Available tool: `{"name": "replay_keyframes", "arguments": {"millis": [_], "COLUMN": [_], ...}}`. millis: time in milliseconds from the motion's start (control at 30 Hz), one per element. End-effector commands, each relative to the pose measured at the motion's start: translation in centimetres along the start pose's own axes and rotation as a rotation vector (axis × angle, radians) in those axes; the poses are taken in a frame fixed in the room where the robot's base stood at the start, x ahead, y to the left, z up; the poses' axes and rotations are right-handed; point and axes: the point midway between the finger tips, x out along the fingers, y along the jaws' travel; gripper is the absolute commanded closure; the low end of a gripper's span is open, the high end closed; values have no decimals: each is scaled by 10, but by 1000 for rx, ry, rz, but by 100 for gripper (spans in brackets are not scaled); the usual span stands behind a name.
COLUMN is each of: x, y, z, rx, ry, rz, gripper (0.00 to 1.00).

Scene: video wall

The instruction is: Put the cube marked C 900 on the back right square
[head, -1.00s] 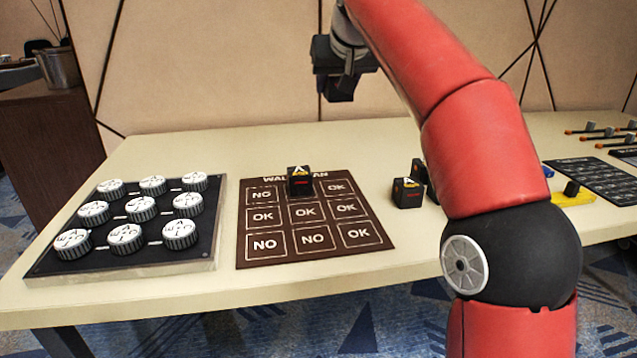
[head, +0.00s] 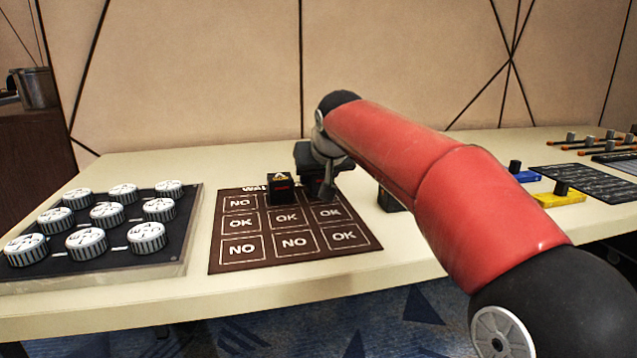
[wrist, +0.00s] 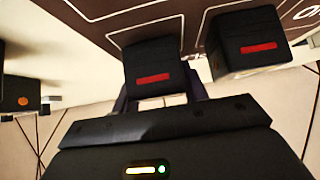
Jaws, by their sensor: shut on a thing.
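My gripper (head: 320,186) is low over the back right square of the brown mat (head: 232,260). In the wrist view it is shut on a black cube (wrist: 155,70) with a red mark, one finger on each side. The cube's top is hidden, so I cannot read C 900 on it. I cannot tell whether the held cube touches the mat. Another black cube (head: 281,189) with a red mark stands on the back middle square, close beside; it also shows in the wrist view (wrist: 247,45).
A black cube (head: 388,200) stands right of the mat, partly behind my arm. A board with several white knobs (head: 108,214) lies to the left. Blue (head: 527,176) and yellow (head: 560,199) sliders and a dark panel (head: 590,180) lie to the right.

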Motion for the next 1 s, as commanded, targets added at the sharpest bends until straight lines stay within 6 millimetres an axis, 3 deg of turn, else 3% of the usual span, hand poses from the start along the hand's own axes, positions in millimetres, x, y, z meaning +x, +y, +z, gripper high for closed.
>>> {"name": "replay_keyframes", "arguments": {"millis": [400, 433, 567, 867, 1000], "x": [7, 6, 6, 5, -6], "y": [0, 0, 0, 0, 0], "z": [7, 6, 6, 5, 3], "rx": [0, 0, 0, 0, 0], "ry": [1, 1, 1, 1, 3], "rz": [0, 0, 0, 0, 1], "gripper": [80, 54, 37, 35, 35]}}
